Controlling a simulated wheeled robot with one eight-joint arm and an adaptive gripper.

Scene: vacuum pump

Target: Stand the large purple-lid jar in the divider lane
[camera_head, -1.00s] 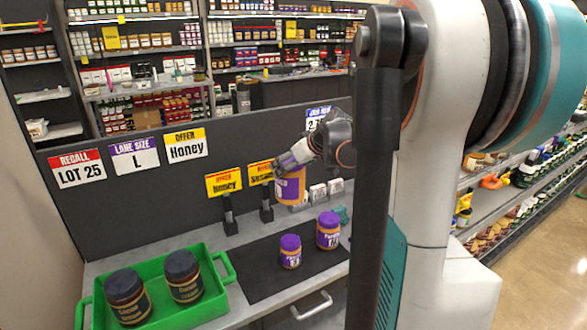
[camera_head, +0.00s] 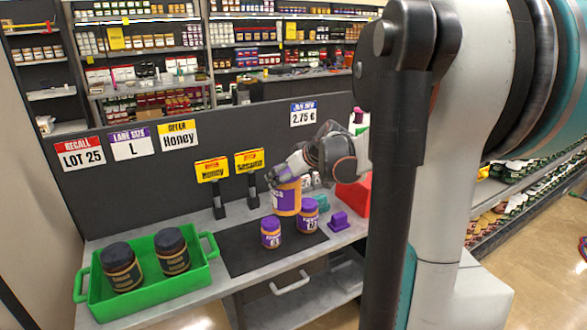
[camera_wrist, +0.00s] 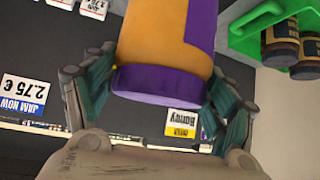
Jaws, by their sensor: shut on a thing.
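My gripper (camera_head: 287,180) is shut on the large purple-lid jar (camera_head: 287,201), with its fingers at the lid end. The jar is orange-brown with a purple label and looks about upright. In the wrist view the jar (camera_wrist: 165,38) and its purple lid (camera_wrist: 158,84) sit between the two fingers. In the head view it is behind two smaller purple-lid jars (camera_head: 271,233) (camera_head: 307,216). I cannot tell whether its base touches the counter. Two black posts carry yellow signs, Honey (camera_head: 212,170) and a second one (camera_head: 249,160), left of the jar.
A green tray (camera_head: 207,275) with two dark-lidded jars stands at the left. A black mat (camera_head: 238,250) lies on the grey counter. A small purple item (camera_head: 340,221) and a red object (camera_head: 355,197) are at the right. A dark panel with price signs stands behind.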

